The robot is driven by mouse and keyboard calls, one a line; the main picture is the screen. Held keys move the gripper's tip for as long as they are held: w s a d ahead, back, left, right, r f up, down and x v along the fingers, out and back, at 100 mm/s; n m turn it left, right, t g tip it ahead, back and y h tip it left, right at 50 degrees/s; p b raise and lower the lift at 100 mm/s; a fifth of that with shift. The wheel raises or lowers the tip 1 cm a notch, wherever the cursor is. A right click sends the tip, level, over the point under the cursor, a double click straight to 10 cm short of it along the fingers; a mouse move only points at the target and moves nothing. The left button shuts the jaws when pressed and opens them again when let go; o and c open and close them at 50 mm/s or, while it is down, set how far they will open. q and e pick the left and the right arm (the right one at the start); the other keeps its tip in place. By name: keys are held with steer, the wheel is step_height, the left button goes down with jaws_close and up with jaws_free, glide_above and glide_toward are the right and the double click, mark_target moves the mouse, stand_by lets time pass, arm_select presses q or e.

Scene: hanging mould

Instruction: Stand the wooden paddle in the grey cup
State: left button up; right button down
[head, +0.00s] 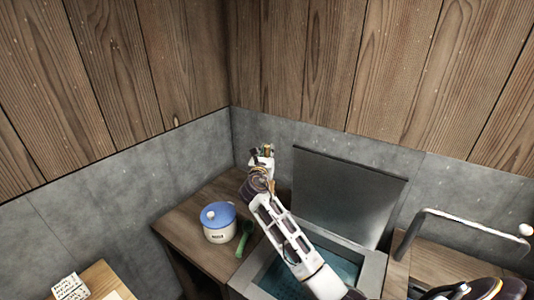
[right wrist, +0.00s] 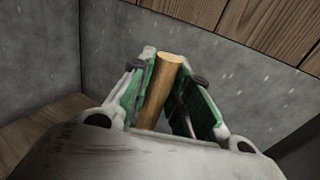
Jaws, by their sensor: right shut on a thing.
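My right gripper (head: 266,151) is above the back of the wooden counter, near the wall corner. In the right wrist view its green-padded fingers (right wrist: 171,98) are shut on the wooden paddle (right wrist: 161,88), a round light-brown shaft that stands up between them, slightly tilted. The paddle's lower part is hidden by the gripper body. In the head view only a small brown tip shows at the fingers. I cannot make out the grey cup in either view. My left gripper is not in view.
A white pot with a blue lid (head: 218,216) and a green scoop (head: 243,240) stand on the wooden counter (head: 184,229). Right of it is a grey basin (head: 371,272) holding bluish water, with a grey panel (head: 345,195) upright behind. A bent metal bar (head: 470,220) rises at right.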

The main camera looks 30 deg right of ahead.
steer(key=c, duration=1.3)
jaws_free()
steer(key=shift+o, duration=0.2)
steer(key=v, duration=1.2)
